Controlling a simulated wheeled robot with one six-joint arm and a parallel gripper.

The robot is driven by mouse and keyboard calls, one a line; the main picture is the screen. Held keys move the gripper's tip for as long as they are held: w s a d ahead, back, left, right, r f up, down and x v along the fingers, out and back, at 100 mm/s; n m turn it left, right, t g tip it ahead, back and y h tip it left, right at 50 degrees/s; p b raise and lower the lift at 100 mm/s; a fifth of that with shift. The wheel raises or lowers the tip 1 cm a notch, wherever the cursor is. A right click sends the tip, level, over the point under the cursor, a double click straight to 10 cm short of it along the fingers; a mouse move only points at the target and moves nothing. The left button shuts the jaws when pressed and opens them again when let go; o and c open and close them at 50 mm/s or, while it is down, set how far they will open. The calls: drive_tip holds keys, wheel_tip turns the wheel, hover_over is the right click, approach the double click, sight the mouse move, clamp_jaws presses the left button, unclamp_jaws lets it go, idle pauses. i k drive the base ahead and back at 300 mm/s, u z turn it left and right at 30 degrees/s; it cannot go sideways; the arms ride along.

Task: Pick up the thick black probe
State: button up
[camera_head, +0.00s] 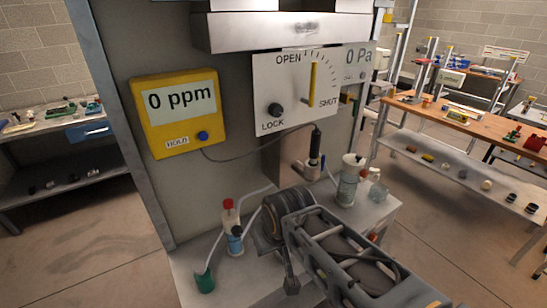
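The thick black probe (315,146) stands upright in front of the panel, at a grey metal holder (306,170). A thin dark cable runs from its top to the yellow meter (178,115), which reads 0 ppm. My arm reaches in from the lower right, and its dark end joint is below and left of the probe, apart from it in the picture. I cannot make out the fingers of my gripper clearly. Nothing is seen gripping the probe.
Red-capped (230,222) and clear (348,185) bottles with tubes and a green cup (204,281) stand on the bench. A wooden workbench (455,118) is at right; floor lies between.

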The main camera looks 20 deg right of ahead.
sight(316, 138)
drive_tip(key=u, duration=1.6)
drive_tip(key=k, duration=0.55)
drive_tip(key=z, duration=1.1)
